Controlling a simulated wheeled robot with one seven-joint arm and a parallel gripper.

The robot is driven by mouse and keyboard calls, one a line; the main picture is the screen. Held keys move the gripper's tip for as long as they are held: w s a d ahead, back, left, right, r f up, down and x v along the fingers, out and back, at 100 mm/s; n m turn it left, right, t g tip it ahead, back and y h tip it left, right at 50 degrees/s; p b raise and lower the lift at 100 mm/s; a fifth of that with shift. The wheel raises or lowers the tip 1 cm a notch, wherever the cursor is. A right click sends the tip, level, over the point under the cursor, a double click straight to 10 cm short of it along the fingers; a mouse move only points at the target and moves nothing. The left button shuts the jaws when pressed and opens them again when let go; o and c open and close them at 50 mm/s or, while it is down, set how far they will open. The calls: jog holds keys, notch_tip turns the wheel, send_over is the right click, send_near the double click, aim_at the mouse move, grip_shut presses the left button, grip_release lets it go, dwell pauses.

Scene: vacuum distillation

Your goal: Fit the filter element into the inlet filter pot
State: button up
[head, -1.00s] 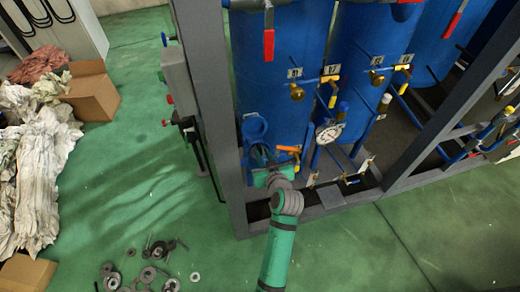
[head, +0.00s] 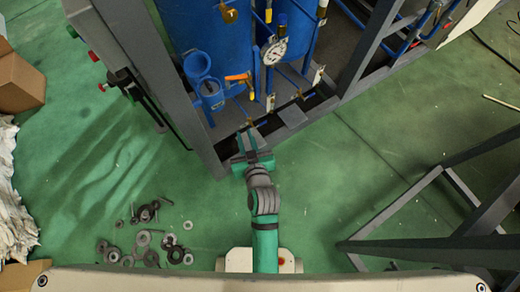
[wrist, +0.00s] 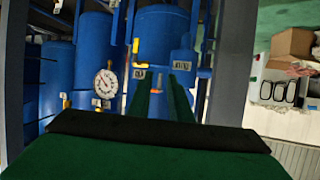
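The inlet filter pot appears to be the small blue vessel (head: 211,97) low on the front of the big blue tank, with a round mouth facing up. A blue round cup or lid (head: 196,66) stands just behind it. Something pale shows inside the mouth, too small to tell whether it is the filter element. I see no filter element elsewhere. My gripper (head: 251,142) is in front of the frame's lower beam, to the right of and nearer than the pot. In the wrist view my gripper (wrist: 161,98) has its two green fingers apart with nothing between them.
A grey upright post (head: 165,75) stands left of the pot. An orange-handled valve (head: 238,77) and a pressure gauge (head: 274,51) are to its right. Loose metal rings (head: 143,238) lie on the green floor at lower left. A dark metal frame (head: 430,205) stands at right.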

jog(key=s+d+m+t+h, duration=0.1)
jog(key=s+d+m+h, duration=0.3)
jog(key=s, duration=1)
jog(key=s+d+r+n+t, duration=0.1)
jog(key=s+r, duration=0.6)
jog(key=s, duration=0.4)
jog(key=shift+d+t, duration=0.25)
jog(key=shift+t, duration=0.05)
jog(key=shift+s, duration=0.1)
